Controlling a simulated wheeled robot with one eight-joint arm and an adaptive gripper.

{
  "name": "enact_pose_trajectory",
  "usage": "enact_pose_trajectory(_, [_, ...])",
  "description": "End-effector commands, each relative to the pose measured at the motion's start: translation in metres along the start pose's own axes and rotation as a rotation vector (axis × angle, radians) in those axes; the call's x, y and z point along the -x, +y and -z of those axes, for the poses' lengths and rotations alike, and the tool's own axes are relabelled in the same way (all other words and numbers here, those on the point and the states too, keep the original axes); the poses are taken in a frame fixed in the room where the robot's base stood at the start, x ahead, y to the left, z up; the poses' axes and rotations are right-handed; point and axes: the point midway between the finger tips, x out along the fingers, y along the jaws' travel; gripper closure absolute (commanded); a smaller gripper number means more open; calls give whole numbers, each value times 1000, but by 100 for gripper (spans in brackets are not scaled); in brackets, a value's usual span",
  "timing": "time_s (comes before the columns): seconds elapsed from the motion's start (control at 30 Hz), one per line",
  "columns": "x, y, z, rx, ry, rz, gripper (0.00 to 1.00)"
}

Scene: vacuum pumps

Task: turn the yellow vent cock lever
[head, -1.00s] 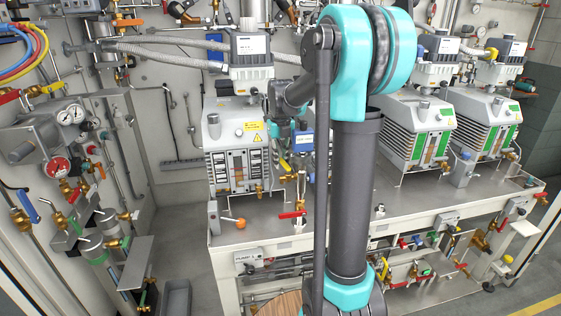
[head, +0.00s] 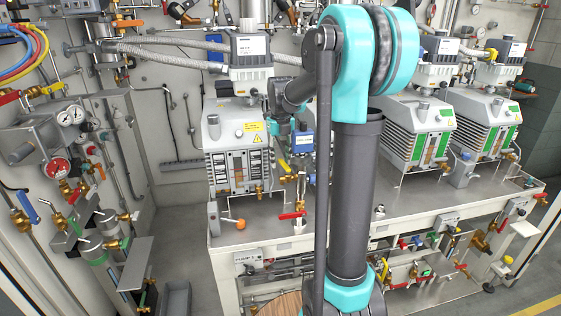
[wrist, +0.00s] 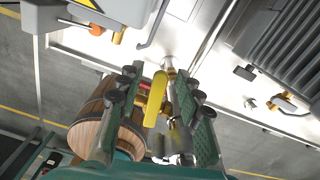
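The yellow vent cock lever (wrist: 155,100) is long and flat. In the wrist view it sits between the two dark green fingers of my gripper (wrist: 160,78), on a brass fitting with a vertical pipe. My gripper is open, with visible gaps between lever and fingers. I cannot tell whether either finger touches it. My arm partly hides this area.
In the wrist view a wooden barrel (wrist: 95,125) stands beside the left finger. The steel bench top (head: 345,210) carries several pumps. An orange-knobbed lever (head: 236,222) lies on the bench at left. Pipes and valves crowd the left wall.

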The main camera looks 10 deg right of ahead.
Motion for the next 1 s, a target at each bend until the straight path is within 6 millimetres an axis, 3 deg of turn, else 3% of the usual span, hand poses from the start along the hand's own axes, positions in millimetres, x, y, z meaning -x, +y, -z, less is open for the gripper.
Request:
enact_pose_trajectory(0.63, [12,0,0,0,0,0,64])
enact_pose_trajectory(1.0, [44,0,0,0,0,0,64])
